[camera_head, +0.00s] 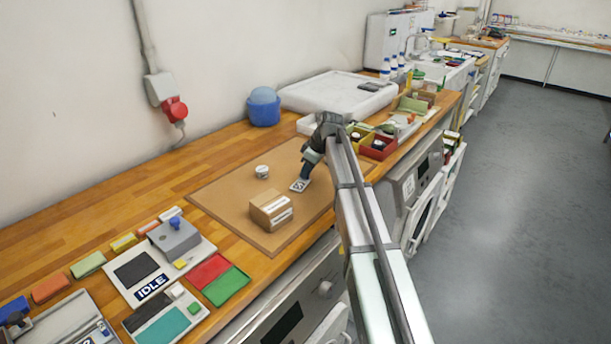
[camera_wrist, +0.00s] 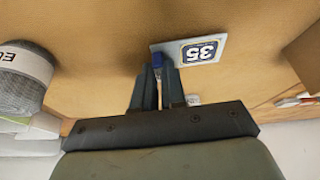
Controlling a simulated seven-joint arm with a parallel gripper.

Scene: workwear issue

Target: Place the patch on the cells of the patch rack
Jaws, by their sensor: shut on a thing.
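The patch is a small pale card with a dark blue square reading "35" (camera_wrist: 203,51) in the wrist view. It also shows as a small white card with dark marks in the head view (camera_head: 298,186). My gripper (camera_wrist: 157,68) is shut on a small blue part at the edge of the patch; in the head view its tip (camera_head: 305,177) is at the patch. The patch is over or on the brown mat (camera_head: 225,200); I cannot tell if it touches. I cannot clearly make out the patch rack.
A cardboard box (camera_head: 271,210) and a small white-topped round item (camera_head: 262,171) stand on the mat near the gripper. Red and yellow bins (camera_head: 378,148) stand beyond my arm. A grey device on a board (camera_head: 174,238) lies front left. The mat's left part is clear.

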